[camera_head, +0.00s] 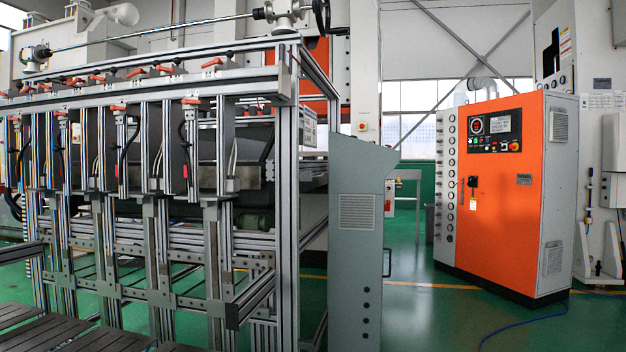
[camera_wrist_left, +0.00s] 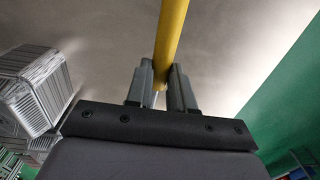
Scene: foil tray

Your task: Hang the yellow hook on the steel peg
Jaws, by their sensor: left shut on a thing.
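In the left wrist view a plain yellow bar, part of the yellow hook (camera_wrist_left: 173,30), runs from the top edge down between the fingers of my left gripper (camera_wrist_left: 164,78). The gripper is shut on it. Only this straight length shows; the rest of the hook is out of view. I cannot make out the steel peg in either view. Neither gripper shows in the head view, and my right gripper is in no view.
The left wrist view has ribbed silvery stacks (camera_wrist_left: 38,88) at the left and a green surface (camera_wrist_left: 290,85) at the right. The head view shows a metal-framed machine (camera_head: 150,200) at the left, an orange cabinet (camera_head: 500,200) at the right and green floor (camera_head: 420,310) between.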

